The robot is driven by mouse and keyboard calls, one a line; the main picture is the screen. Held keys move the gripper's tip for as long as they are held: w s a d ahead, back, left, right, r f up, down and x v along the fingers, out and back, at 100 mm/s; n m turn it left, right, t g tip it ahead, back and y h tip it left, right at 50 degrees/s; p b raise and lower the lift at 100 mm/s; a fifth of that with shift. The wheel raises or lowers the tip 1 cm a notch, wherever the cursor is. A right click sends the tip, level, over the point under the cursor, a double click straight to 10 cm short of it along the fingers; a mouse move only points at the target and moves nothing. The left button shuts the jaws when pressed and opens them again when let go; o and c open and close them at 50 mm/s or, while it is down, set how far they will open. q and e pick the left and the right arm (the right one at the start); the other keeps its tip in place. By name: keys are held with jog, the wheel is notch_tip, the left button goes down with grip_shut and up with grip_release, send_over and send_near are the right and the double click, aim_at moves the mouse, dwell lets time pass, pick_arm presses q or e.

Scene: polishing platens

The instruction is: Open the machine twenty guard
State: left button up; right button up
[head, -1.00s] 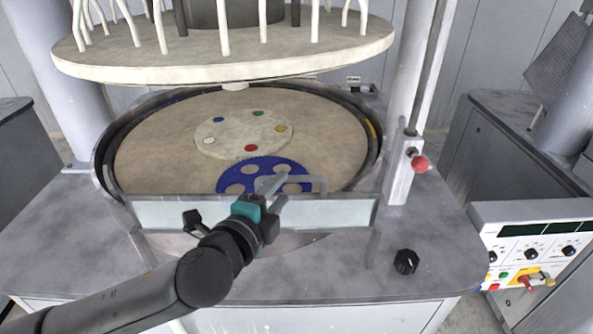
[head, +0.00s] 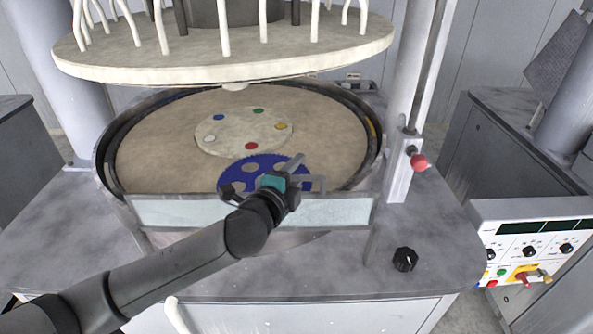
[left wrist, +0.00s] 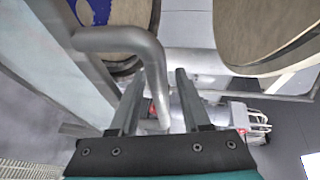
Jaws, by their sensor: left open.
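The guard (head: 170,211) is a pale, see-through panel standing upright across the front of the round polishing machine. A grey bar handle (head: 321,184) sits at its upper right edge. My left gripper (head: 296,163) is open and empty at the handle's left part, above the guard's top edge. In the left wrist view, the bent handle (left wrist: 112,39) comes in from the left and turns down between the two open fingers of my left gripper (left wrist: 157,84). I cannot tell whether they touch it. My right gripper is not in view.
Behind the guard lies the round platen (head: 150,160) with a blue toothed disc (head: 232,178). A large upper plate (head: 220,68) hangs above it. A column with a red knob (head: 419,162) stands to the right. A black knob (head: 404,259) sits on the table.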

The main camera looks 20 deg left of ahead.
pick_arm(q)
grip_shut()
dwell(1.4)
